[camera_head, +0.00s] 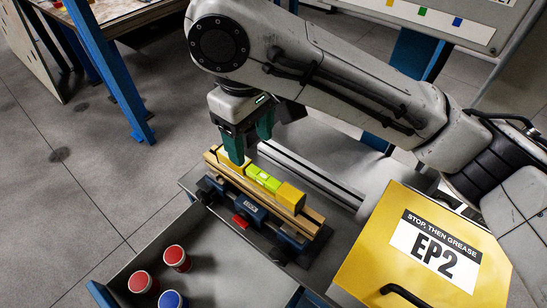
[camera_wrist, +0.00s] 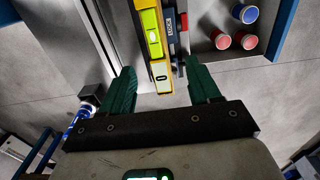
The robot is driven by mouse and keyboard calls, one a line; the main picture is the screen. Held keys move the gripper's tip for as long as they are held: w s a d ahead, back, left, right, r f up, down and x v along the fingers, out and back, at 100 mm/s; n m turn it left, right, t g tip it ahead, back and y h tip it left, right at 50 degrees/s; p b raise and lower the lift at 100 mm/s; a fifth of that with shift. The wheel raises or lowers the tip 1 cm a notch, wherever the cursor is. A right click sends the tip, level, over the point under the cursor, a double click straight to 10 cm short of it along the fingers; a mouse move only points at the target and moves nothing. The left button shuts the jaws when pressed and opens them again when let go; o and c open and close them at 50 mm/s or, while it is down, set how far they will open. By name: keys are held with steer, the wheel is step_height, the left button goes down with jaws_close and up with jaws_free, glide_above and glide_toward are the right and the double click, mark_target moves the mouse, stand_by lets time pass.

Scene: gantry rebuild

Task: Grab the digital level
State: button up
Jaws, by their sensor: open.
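The digital level is a yellow bar with a bright green vial window (camera_head: 263,178). It lies between the wooden jaws of a dark blue vise (camera_head: 240,203). In the wrist view the level (camera_wrist: 151,30) runs up from between my fingertips, its near end showing a pale label. My gripper (camera_head: 250,150) has green fingers and is at the far left end of the level in the head view. In the wrist view my gripper (camera_wrist: 162,70) is open, one finger on each side of the level's end, with gaps visible on both sides. The finger height against the level is unclear.
A grey tray (camera_head: 225,270) with red and blue lidded containers (camera_head: 177,258) lies in front of the vise. A yellow box marked EP2 (camera_head: 372,245) stands at right. A metal rail (camera_head: 310,175) runs behind the level. Blue posts (camera_head: 105,60) stand at back left.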

mark_target(259, 173)
steer(key=shift+w+d+f, duration=0.1)
steer(key=shift+d+f, duration=0.05)
steer(key=shift+f, duration=0.2)
step_height(259, 173, down, 5)
steer(key=shift+w+d+r, duration=0.1)
steer(key=shift+d+f+p, duration=0.15)
steer(key=shift+f+p, duration=0.15)
steer(key=shift+f, duration=1.05)
steer(key=shift+d+f+p, duration=0.1)
steer(key=shift+f+p, duration=0.2)
steer(key=shift+f, duration=1)
steer(key=shift+c, duration=0.3)
jaws_close()
